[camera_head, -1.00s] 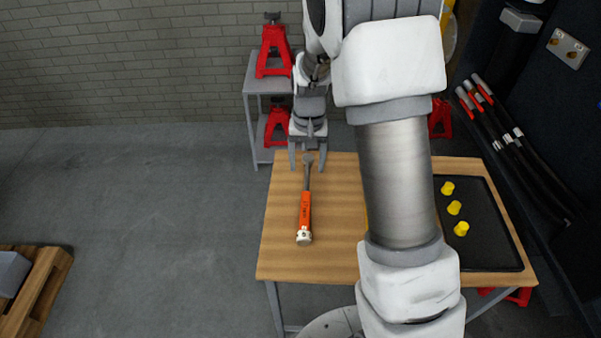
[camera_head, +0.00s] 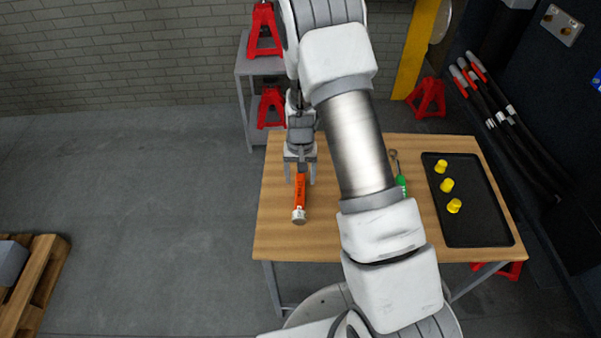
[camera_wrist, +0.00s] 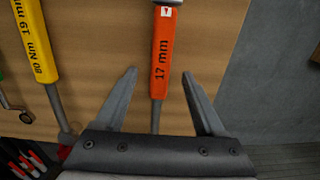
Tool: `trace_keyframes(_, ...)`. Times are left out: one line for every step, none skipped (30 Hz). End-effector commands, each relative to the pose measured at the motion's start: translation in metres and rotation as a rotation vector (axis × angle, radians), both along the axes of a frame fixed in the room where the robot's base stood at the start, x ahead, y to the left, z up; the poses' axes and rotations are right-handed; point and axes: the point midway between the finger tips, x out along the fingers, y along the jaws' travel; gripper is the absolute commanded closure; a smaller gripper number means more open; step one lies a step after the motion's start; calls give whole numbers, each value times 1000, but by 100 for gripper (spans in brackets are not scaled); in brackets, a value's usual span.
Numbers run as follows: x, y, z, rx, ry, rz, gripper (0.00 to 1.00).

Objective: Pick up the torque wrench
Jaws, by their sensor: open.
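An orange-handled wrench (camera_head: 300,195) lies lengthwise on the wooden table in the head view. In the wrist view its orange handle (camera_wrist: 162,55) reads "17 mm". My gripper (camera_head: 300,181) is open, with one finger on each side of this wrench. In the wrist view my gripper (camera_wrist: 159,73) shows its fingertips either side of the handle's lower part, with gaps on both sides and the grey shaft between the fingers. A yellow-handled wrench (camera_wrist: 34,45), marked "80 Nm" and "19 mm", lies to the left; my arm hides it in the head view.
A green-handled tool (camera_head: 401,183) lies on the table (camera_head: 275,235) beside my arm. A black tray (camera_head: 475,225) with yellow pieces (camera_head: 447,185) is at the right. A grey shelf (camera_head: 245,90) with red jack stands is behind. The table's front left is clear.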

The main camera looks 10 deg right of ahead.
Motion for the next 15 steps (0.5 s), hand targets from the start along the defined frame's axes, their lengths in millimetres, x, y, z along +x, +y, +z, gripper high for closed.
trace_keyframes(0, 0, -5, 0, 2, -1, 29)
trace_keyframes(-1, 0, -9, 0, 4, -1, 29)
trace_keyframes(-1, 0, -14, 0, 5, -1, 29)
trace_keyframes(-1, 0, -18, 0, 5, -1, 29)
trace_keyframes(-1, 0, -23, 0, 5, -1, 29)
trace_keyframes(0, 0, -27, 0, 4, 0, 29)
trace_keyframes(0, 0, -32, 0, 5, 0, 29)
trace_keyframes(0, 0, -36, 0, 4, 1, 29)
trace_keyframes(0, 1, -40, 0, 3, 1, 29)
trace_keyframes(0, 1, -42, 0, 3, 1, 29)
trace_keyframes(0, 1, -45, 0, 3, 2, 29)
trace_keyframes(0, 1, -47, 1, 3, 2, 29)
trace_keyframes(0, 1, -48, 1, 3, 1, 29)
trace_keyframes(0, 1, -48, 1, 2, 1, 29)
trace_keyframes(1, 1, -49, 1, 2, 1, 29)
